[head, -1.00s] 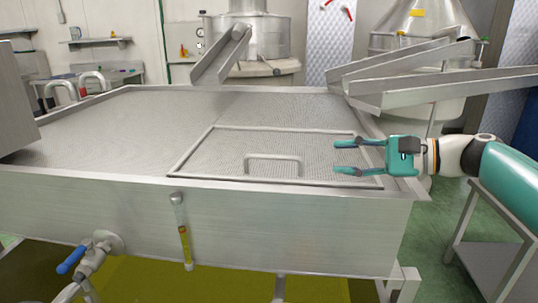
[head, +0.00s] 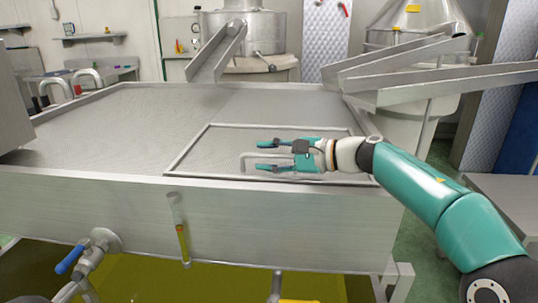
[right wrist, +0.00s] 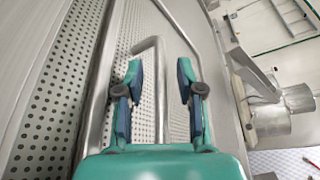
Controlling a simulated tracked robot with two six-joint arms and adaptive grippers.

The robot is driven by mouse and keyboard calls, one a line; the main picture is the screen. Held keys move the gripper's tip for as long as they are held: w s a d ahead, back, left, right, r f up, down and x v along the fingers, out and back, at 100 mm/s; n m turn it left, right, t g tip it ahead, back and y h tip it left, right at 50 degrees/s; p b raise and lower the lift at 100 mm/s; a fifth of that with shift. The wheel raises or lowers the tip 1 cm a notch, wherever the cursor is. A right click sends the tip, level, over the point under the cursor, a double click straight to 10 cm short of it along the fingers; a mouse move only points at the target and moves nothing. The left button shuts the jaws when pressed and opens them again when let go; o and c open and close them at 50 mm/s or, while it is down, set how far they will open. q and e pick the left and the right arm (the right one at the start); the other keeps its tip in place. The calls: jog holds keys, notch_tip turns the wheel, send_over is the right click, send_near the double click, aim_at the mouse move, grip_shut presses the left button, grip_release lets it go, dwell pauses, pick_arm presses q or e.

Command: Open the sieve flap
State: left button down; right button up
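The sieve flap (head: 216,147) is a framed panel of perforated metal, lying shut and flat in the top of the steel tank. Its bent-bar handle (head: 246,158) is partly hidden behind my right gripper (head: 262,157) in the head view. My right gripper is open, its fingers pointing left over the handle. My left gripper is not in view.
The steel tank (head: 120,200) has a raised rim around the perforated top. Metal chutes (head: 400,75) slope over its back right corner, and another chute (head: 218,52) stands at the back. A blue-handled valve (head: 75,258) and a sight glass (head: 180,230) are on the front.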

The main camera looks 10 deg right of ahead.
jog(key=shift+a, duration=0.15)
jog(key=shift+c, duration=0.3)
grip_shut()
jog(key=shift+w+f, duration=0.1)
jog(key=shift+r+p, duration=0.95)
jog(key=shift+p, duration=0.4)
jog(key=w+r+m+g+p, duration=0.1)
jog(key=w+r+p, duration=0.2)
jog(key=r+p, duration=0.4)
jog(key=w+d+r+m+p, duration=0.1)
jog(key=w+r+p, duration=0.3)
jog(key=p, duration=1.5)
jog(key=shift+d+r+m+g+h+p, duration=0.35)
jog(key=shift+r+m, duration=0.25)
jog(key=shift+r, duration=1)
